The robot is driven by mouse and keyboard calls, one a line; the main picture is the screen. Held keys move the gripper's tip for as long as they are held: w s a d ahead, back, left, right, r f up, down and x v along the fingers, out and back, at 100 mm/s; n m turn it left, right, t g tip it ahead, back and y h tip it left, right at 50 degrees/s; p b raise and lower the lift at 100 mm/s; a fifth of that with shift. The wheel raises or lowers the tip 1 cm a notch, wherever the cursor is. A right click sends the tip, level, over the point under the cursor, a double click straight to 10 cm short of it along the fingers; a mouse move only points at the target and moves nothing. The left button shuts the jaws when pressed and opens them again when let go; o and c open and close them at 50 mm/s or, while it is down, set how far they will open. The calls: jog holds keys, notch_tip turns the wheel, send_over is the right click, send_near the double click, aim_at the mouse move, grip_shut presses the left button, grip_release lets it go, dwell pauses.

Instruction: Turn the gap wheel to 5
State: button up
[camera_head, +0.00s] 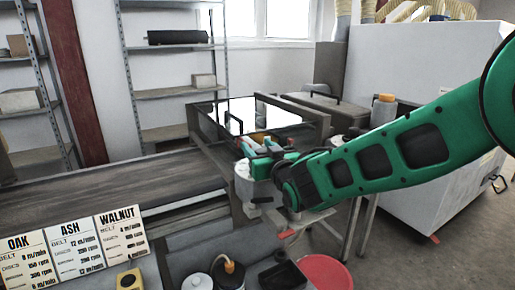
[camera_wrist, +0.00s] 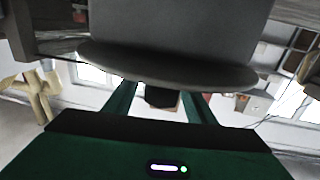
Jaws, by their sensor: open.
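My gripper (camera_head: 262,153) is at the end of the green arm, beside the near right corner of the conveyor machine. A grey rounded housing (camera_head: 244,186) shows just below and left of its fingers. In the wrist view, my gripper (camera_wrist: 162,103) has two green fingers spread apart. A grey disc-like part (camera_wrist: 165,68) fills the upper middle, and a small dark block (camera_wrist: 161,97) under it shows between the fingers. I cannot tell whether the fingers touch it. No wheel marking or number 5 is readable, so the gap wheel's setting cannot be told.
The dark conveyor belt (camera_head: 95,207) runs to the left. Cards for oak (camera_head: 24,264), ash (camera_head: 76,250) and walnut (camera_head: 121,235) stand in front of it. A white pot (camera_head: 196,283), a jar (camera_head: 229,273) and a red round lid (camera_head: 325,272) are at the front. A white cabinet (camera_head: 400,75) stands behind my arm.

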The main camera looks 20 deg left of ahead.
jog(key=shift+w+a, duration=0.3)
jog(key=shift+w, duration=0.05)
